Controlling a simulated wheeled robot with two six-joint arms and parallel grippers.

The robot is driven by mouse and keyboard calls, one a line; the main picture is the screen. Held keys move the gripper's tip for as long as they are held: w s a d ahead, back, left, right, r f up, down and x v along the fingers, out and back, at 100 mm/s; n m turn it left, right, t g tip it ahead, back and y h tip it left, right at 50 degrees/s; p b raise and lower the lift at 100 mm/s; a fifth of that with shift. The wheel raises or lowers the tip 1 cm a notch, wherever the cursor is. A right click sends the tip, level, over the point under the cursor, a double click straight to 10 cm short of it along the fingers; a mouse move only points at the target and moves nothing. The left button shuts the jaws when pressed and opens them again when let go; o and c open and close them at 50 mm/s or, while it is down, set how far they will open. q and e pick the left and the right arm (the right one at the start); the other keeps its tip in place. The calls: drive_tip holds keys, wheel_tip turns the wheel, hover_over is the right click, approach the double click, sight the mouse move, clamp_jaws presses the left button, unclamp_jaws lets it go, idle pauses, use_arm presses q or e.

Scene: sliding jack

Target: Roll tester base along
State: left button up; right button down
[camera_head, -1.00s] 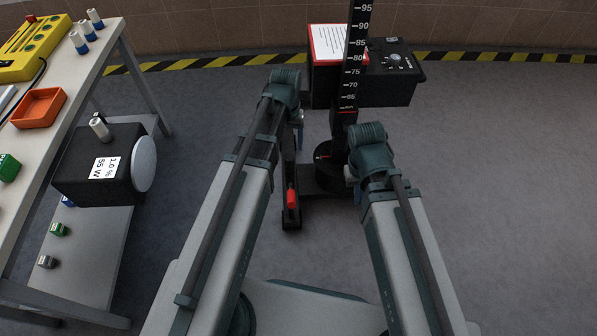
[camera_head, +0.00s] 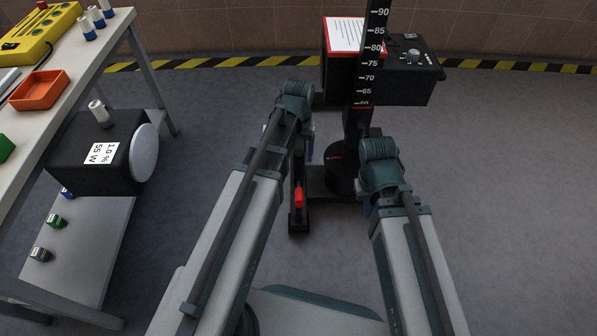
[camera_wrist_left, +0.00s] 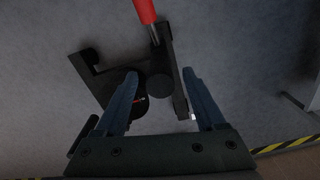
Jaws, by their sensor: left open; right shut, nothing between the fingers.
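The tester stands on the floor ahead. It has a black column with a white scale (camera_head: 368,60), a dark box with a dial (camera_head: 412,75) and a low black base (camera_head: 318,185). A red-ended lever (camera_head: 299,197) rises at the base's near left. My left gripper (camera_head: 308,128) is at the column's left, partly hidden by its wrist. In the left wrist view my left gripper (camera_wrist_left: 163,98) is open, with its fingers either side of the dark base parts; contact is unclear. My right gripper (camera_head: 362,188) is shut and empty at the column's near right, mostly hidden by its wrist.
At left stand a workbench with an orange tray (camera_head: 40,90) and a yellow panel (camera_head: 42,32), and a dark box with a white disc (camera_head: 95,150). A lower shelf (camera_head: 85,240) holds small blocks. The floor at right (camera_head: 510,190) is clear.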

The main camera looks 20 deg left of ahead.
sight(298, 165)
use_arm(q)
wheel_tip(298, 165, down, 6)
drive_tip(key=b, duration=0.4)
drive_tip(key=shift+b, duration=0.4)
drive_tip(key=shift+r, duration=0.1)
clamp_jaws()
idle(0.8)
